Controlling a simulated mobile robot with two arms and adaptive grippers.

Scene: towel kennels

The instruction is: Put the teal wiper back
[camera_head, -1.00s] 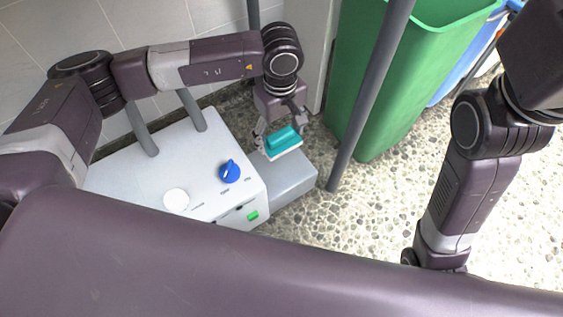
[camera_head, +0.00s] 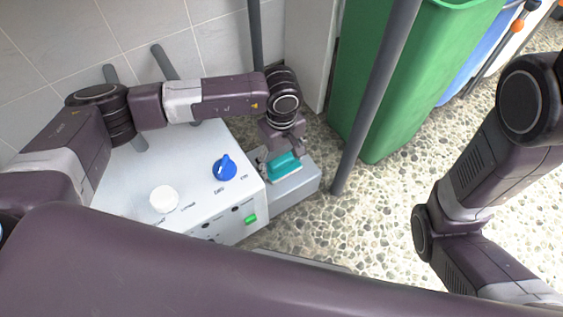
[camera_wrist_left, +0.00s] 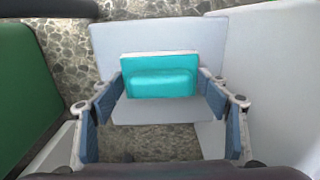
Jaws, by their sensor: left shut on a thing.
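The teal wiper (camera_head: 285,164) has a teal grip on a thin white-edged base. It shows in the left wrist view (camera_wrist_left: 160,84) between the two blue-padded fingers. My left gripper (camera_head: 281,156) is shut on its grip and points down. The wiper is over the low grey ledge (camera_head: 297,185) beside the white box; I cannot tell whether it touches it. The ledge shows pale around the wiper in the left wrist view (camera_wrist_left: 108,45). My right arm is at the right of the head view, but its gripper is out of view.
The white box (camera_head: 195,180) has a blue knob (camera_head: 224,168), a white knob (camera_head: 164,199) and a green button (camera_head: 250,219). A grey post (camera_head: 370,110) and a green bin (camera_head: 400,90) stand right of the ledge. Pebbled floor lies open beyond.

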